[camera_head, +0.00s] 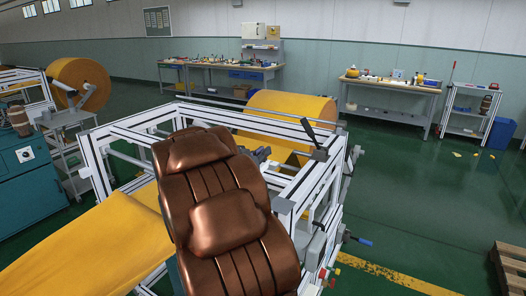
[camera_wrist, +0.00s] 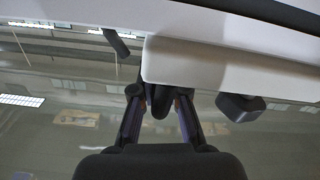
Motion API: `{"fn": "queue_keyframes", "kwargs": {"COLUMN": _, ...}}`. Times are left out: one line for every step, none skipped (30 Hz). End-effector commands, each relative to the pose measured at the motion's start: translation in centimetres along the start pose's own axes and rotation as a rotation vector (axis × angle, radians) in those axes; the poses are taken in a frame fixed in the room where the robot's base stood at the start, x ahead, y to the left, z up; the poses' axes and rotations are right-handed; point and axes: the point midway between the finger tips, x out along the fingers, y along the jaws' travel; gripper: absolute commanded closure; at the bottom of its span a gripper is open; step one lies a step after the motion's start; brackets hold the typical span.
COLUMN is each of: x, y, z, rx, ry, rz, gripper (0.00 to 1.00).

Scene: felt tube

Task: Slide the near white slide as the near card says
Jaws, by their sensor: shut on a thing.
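In the wrist view my gripper (camera_wrist: 158,100) is shut on a small dark knob (camera_wrist: 160,103) just under a pale panel. A white block (camera_wrist: 230,65) with a rounded corner sits directly above and to the right of the fingers. I cannot tell whether this block is the near white slide or how the knob joins it. No card can be read in either view. In the head view the gripper and what it holds are hidden behind my copper-coloured arm, in front of the white-framed machine (camera_head: 330,180).
A second dark knob (camera_wrist: 240,107) hangs right of the fingers. In the head view, a black lever (camera_head: 312,135) and a blue-ended handle (camera_head: 358,240) stick out from the machine, which carries a yellow felt roll (camera_head: 290,103). Green floor (camera_head: 420,200) is open to the right; a pallet (camera_head: 511,265) stands there.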

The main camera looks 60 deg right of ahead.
Motion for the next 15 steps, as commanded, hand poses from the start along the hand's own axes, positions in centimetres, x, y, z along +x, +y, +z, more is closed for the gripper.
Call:
{"fn": "queue_keyframes", "kwargs": {"x": 0.01, "y": 0.03, "z": -0.07, "rx": -0.001, "ry": -0.001, "rz": 0.001, "gripper": 1.0}}
{"fn": "queue_keyframes", "kwargs": {"x": 0.01, "y": 0.02, "z": -0.02, "rx": 0.0, "ry": -0.001, "rz": 0.001, "gripper": 1.0}}
{"fn": "queue_keyframes", "kwargs": {"x": 0.01, "y": 0.02, "z": 0.01, "rx": 0.0, "ry": -0.001, "rz": 0.001, "gripper": 1.0}}
{"fn": "queue_keyframes", "kwargs": {"x": 0.02, "y": 0.03, "z": 0.0, "rx": 0.0, "ry": 0.0, "rz": 0.001, "gripper": 1.0}}
{"fn": "queue_keyframes", "kwargs": {"x": 0.03, "y": 0.05, "z": 0.0, "rx": 0.0, "ry": 0.0, "rz": 0.001, "gripper": 1.0}}
{"fn": "queue_keyframes", "kwargs": {"x": 0.04, "y": 0.06, "z": 0.0, "rx": 0.0, "ry": 0.0, "rz": 0.001, "gripper": 1.0}}
{"fn": "queue_keyframes", "kwargs": {"x": 0.04, "y": 0.07, "z": 0.0, "rx": 0.0, "ry": 0.0, "rz": 0.001, "gripper": 1.0}}
{"fn": "queue_keyframes", "kwargs": {"x": 0.05, "y": 0.08, "z": 0.0, "rx": 0.0, "ry": 0.0, "rz": 0.002, "gripper": 0.86}}
{"fn": "queue_keyframes", "kwargs": {"x": 0.06, "y": 0.09, "z": 0.0, "rx": 0.0, "ry": 0.0, "rz": 0.002, "gripper": 0.82}}
{"fn": "queue_keyframes", "kwargs": {"x": 0.06, "y": 0.09, "z": 0.0, "rx": 0.0, "ry": 0.0, "rz": 0.002, "gripper": 0.79}}
{"fn": "queue_keyframes", "kwargs": {"x": 0.07, "y": 0.1, "z": 0.01, "rx": 0.0, "ry": 0.0, "rz": 0.002, "gripper": 0.75}}
{"fn": "queue_keyframes", "kwargs": {"x": 0.07, "y": 0.1, "z": 0.0, "rx": 0.0, "ry": 0.0, "rz": 0.002, "gripper": 0.71}}
{"fn": "queue_keyframes", "kwargs": {"x": 0.08, "y": 0.11, "z": 0.0, "rx": 0.0, "ry": 0.0, "rz": 0.002, "gripper": 0.68}}
{"fn": "queue_keyframes", "kwargs": {"x": 0.08, "y": 0.11, "z": 0.0, "rx": 0.0, "ry": 0.0, "rz": 0.002, "gripper": 0.65}}
{"fn": "queue_keyframes", "kwargs": {"x": 0.08, "y": 0.12, "z": 0.0, "rx": 0.0, "ry": 0.0, "rz": 0.002, "gripper": 0.63}}
